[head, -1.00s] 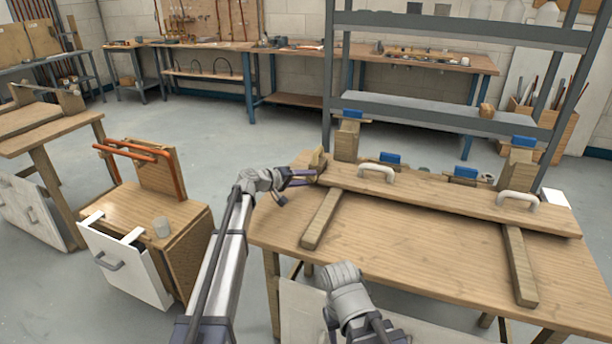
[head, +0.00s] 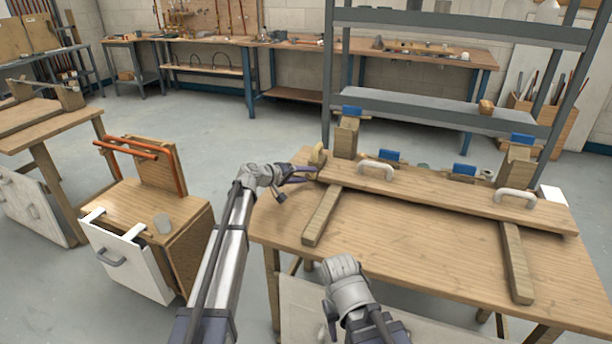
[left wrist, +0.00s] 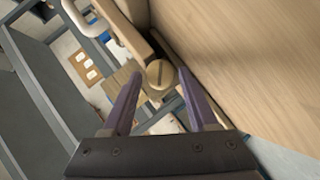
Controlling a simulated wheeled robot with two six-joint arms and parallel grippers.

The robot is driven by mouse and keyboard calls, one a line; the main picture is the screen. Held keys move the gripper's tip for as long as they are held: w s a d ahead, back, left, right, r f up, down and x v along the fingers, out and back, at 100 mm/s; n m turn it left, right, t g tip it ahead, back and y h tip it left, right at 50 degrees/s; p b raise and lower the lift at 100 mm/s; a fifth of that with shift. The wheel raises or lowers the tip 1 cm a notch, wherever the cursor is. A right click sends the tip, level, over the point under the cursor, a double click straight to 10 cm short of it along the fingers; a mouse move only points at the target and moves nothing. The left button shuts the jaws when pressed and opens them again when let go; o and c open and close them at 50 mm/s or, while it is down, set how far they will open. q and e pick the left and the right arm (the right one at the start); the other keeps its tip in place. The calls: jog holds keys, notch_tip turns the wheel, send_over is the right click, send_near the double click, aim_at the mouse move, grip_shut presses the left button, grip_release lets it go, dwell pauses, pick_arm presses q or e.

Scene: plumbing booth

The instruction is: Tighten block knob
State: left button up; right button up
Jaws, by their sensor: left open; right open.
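The block knob (left wrist: 160,74) is a round tan wooden knob with a slot across its face. It sits by the end of a wooden board, and in the left wrist view it lies between and beyond my open left fingertips (left wrist: 160,90). In the head view my left gripper (head: 308,174) is at the left end of the long board (head: 440,192), near a small wooden block (head: 318,155). Contact between the fingers and the knob cannot be made out. The fingers of my right gripper are hard to see in the head view; its wrist is low at the table's front edge.
The board carries two pale handles (head: 376,169) and lies over two wooden bars (head: 322,216) on the workbench (head: 420,240). Blue clamps and wooden posts stand behind it. A grey shelf rack (head: 450,108) rises at the back. A wooden cabinet (head: 150,215) stands at left.

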pick_arm(q)
jog(key=p+v, duration=0.2)
jog(key=v, duration=0.4)
jog(key=shift+s+r, duration=0.1)
jog(key=shift+r, duration=0.1)
jog(key=shift+s+a+r+p, duration=0.1)
jog(key=shift+s+a+p, duration=0.2)
jog(key=shift+s+a, duration=0.1)
jog(key=shift+w, duration=0.1)
